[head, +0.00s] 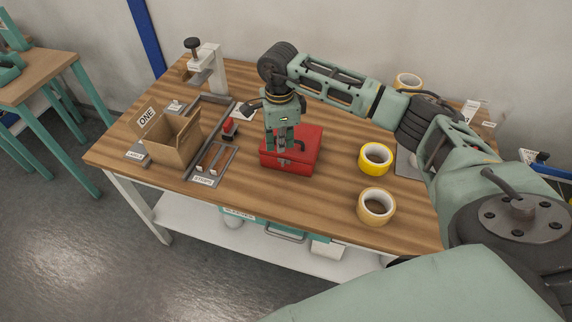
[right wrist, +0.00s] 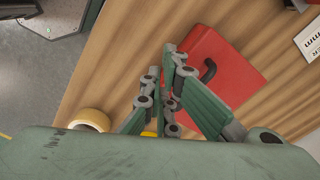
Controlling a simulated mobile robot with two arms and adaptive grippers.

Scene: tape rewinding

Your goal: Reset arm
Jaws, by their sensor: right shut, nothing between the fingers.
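My right arm reaches in from the right in the head view. My right gripper (head: 283,148) points down over the red box (head: 303,160) and is shut with nothing in it. In the right wrist view its fingers (right wrist: 170,75) are together, and the red box (right wrist: 225,60) with its dark handle lies beyond them. I cannot tell whether the fingertips touch the box. The gripper hides part of the box lid in the head view. My left gripper is not in view.
Right of the box are a yellow tape roll (head: 376,159) and a tan roll (head: 376,206); another roll (head: 408,84) is farther back. An open cardboard box (head: 172,140), a tray (head: 212,160) and a clamp-like stand (head: 207,68) occupy the left. Bare wood (head: 250,205) shows along the front.

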